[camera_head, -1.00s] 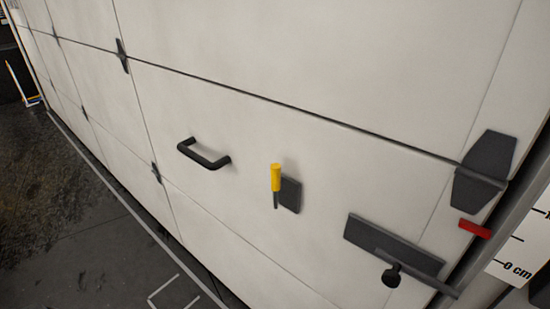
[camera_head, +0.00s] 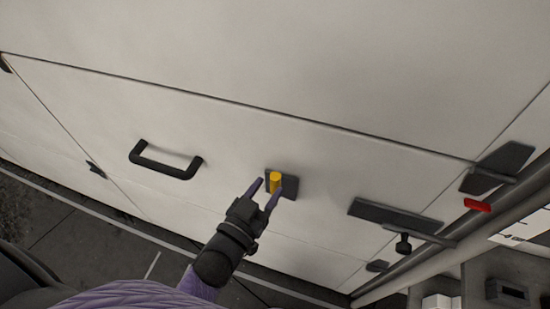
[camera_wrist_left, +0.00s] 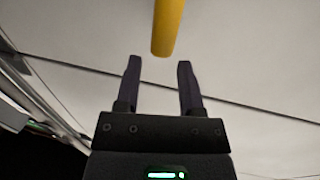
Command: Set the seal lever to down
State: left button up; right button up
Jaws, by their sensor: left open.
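The seal lever has a yellow handle (camera_head: 274,182) on a dark plate (camera_head: 290,187) fixed to the white panel. In the head view the handle looks foreshortened, and its lower end is close to my gripper. My left gripper (camera_head: 264,190) is open, with its two purple-tipped fingers on either side of the handle's near part in that view. In the left wrist view the yellow handle (camera_wrist_left: 167,28) comes down from the top edge, and its end lies beyond the open fingertips (camera_wrist_left: 158,62), in line with the gap. No contact shows. My right gripper is out of view.
A black pull handle (camera_head: 166,160) is on the panel to the left. A dark latch plate with a black knob (camera_head: 403,244) and a red tab (camera_head: 478,205) are to the right. A seam runs across the panel above.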

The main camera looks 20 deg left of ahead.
pick_arm(q)
jog(key=x, duration=0.6)
grip_shut()
dwell(1.3)
